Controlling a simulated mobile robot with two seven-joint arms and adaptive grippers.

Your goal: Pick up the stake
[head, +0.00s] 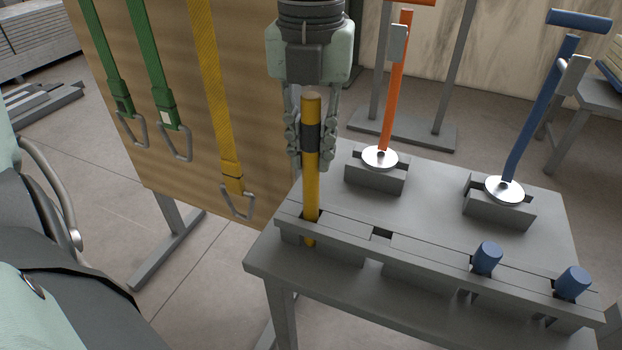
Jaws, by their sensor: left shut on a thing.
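The stake (312,185) is a yellow upright rod with a black band and a tan top. Its lower end passes through a slot at the left end of the grey rack (400,246) on the table. My left gripper (308,140) comes down from above and is shut on the stake around the black band. One finger shows on each side of it. My right gripper is not in view.
The grey table (440,207) also bears an orange-handled tool (395,85) and a blue-handled tool (535,115) in blocks. Two blue pegs (487,258) (572,282) sit in the rack's right part. A wooden board (170,75) with hanging green and yellow straps (215,90) stands at left.

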